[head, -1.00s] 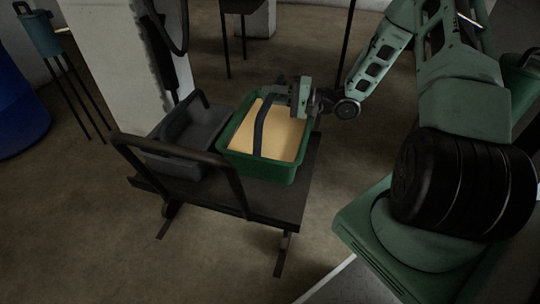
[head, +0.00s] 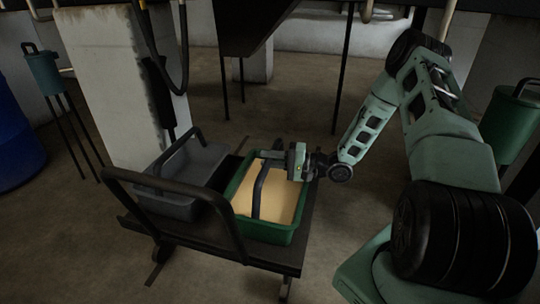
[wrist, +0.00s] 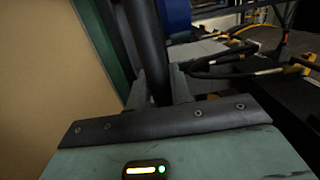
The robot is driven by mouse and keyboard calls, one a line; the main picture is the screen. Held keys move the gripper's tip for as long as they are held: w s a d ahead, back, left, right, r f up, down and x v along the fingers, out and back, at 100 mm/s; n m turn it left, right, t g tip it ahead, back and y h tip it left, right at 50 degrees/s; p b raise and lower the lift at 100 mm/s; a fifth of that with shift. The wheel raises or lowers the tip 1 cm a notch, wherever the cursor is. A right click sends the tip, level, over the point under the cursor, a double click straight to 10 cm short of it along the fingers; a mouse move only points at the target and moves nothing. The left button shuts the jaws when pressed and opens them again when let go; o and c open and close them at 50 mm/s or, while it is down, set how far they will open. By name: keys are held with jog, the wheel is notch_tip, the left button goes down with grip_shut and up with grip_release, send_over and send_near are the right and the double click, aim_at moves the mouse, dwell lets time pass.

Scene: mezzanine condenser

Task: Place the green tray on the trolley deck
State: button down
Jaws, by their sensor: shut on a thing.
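The green tray (head: 290,234) has a tan inside and a dark arched handle (head: 259,190). It is at the right part of the dark trolley deck (head: 222,248) in the head view; I cannot tell whether its base touches the deck. My gripper (head: 283,162) is at the far side of the tray, shut on the handle. In the wrist view the fingers (wrist: 158,88) close around the dark handle bar (wrist: 146,45), with the tan inside of the tray (wrist: 45,75) at the left. The tray's underside is hidden.
A grey tray (head: 180,204) with a handle stands on the deck's left part, beside the green one. The trolley's push bar (head: 222,205) rises at the near side. A concrete pillar (head: 115,80) stands behind. A blue barrel (head: 15,140) is at far left.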

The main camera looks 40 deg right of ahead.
dwell(0.4)
jog(key=c, duration=1.3)
grip_release()
jog(key=shift+f, duration=0.1)
jog(key=shift+o, duration=0.2)
jog(key=shift+s+d, duration=0.3)
jog(key=p+v, duration=0.4)
jog(key=v, duration=0.7)
